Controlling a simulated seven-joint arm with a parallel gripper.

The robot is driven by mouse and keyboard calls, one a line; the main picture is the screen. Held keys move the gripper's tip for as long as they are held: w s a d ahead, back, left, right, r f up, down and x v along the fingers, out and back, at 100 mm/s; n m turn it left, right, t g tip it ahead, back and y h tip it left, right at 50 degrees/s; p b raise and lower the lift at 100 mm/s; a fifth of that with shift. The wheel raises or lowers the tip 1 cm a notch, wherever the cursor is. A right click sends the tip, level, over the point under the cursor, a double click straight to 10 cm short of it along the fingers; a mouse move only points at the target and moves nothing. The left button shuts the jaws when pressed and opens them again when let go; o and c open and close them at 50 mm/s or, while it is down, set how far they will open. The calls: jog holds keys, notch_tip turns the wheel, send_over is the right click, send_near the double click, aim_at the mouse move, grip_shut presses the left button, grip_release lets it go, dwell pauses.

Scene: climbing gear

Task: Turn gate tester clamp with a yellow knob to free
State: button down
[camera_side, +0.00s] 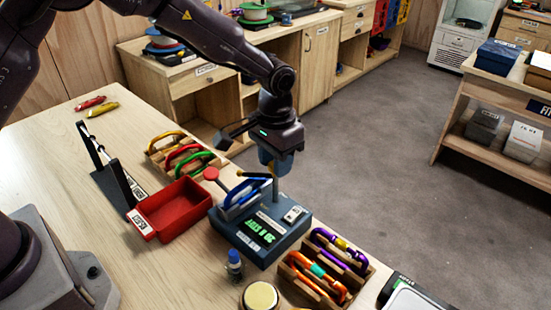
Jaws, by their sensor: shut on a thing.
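The gate tester (240,240) is a blue-grey box with a lit green display and an upright post, standing near the table's right edge. A blue carabiner (240,192) sits on its top, left of the post. A red-ended lever (211,174) sticks out at the tester's left. A small yellow part, seemingly the clamp's knob (262,176), shows just under my gripper (274,176). My gripper is over the tester, pointing down and shut at the clamp. Its fingertips and the contact are mostly hidden, and the clamp's setting cannot be read.
A red open bin (175,208) stands left of the tester, with a wooden rack of carabiners (168,150) behind it. Another carabiner rack (322,268), a blue bottle (234,264) and a round yellow-topped item (260,296) stand in front.

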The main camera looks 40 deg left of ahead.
jog(key=m, duration=0.8)
jog(key=shift+m, duration=0.4)
jog(key=m, duration=0.4)
jog(key=shift+r+m, duration=0.1)
jog(key=shift+m, duration=2)
jog(key=c, duration=0.8)
grip_release()
